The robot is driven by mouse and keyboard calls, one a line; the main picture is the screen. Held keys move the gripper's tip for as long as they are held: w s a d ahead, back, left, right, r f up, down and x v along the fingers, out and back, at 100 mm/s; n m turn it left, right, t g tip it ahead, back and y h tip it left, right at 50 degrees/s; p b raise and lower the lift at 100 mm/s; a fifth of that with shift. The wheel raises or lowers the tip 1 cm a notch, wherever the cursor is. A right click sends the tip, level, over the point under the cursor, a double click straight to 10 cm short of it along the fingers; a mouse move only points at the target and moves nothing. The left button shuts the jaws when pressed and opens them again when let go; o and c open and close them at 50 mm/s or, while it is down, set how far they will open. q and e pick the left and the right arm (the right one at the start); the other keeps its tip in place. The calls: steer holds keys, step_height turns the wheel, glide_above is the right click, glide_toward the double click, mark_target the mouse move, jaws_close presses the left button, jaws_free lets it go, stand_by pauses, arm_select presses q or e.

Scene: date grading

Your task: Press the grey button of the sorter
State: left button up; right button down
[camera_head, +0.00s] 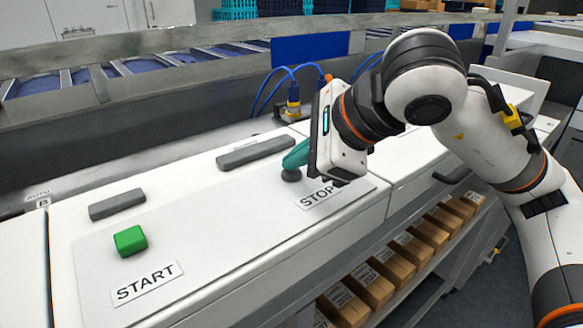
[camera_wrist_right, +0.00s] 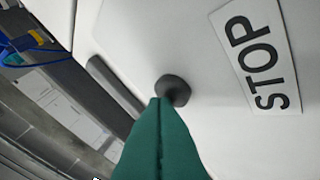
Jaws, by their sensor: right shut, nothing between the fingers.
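The grey button (camera_head: 291,174) is a round dark-grey knob on the white sorter panel (camera_head: 210,235), above the STOP label (camera_head: 321,193). It also shows in the right wrist view (camera_wrist_right: 174,89), beside the STOP label (camera_wrist_right: 262,60). My right gripper (camera_head: 290,164) has green fingers, shut and empty. Its tips are right at the button in both views and partly overlap it in the wrist view (camera_wrist_right: 160,99). I cannot tell whether the tips touch the button or whether it is pressed in. My left gripper is not in view.
A green button (camera_head: 130,240) stands by the START label (camera_head: 147,283) at the left. Two grey handles (camera_head: 255,152) and (camera_head: 117,204) lie behind the buttons. Blue cables (camera_head: 272,90) hang behind my right gripper. Cardboard boxes (camera_head: 368,285) line a shelf below the panel.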

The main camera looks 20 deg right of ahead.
mark_target(299, 175)
steer(key=shift+r+p, duration=0.4)
steer(key=shift+r, duration=0.45)
steer(key=shift+r+p, duration=1.5)
steer(key=shift+r, duration=1)
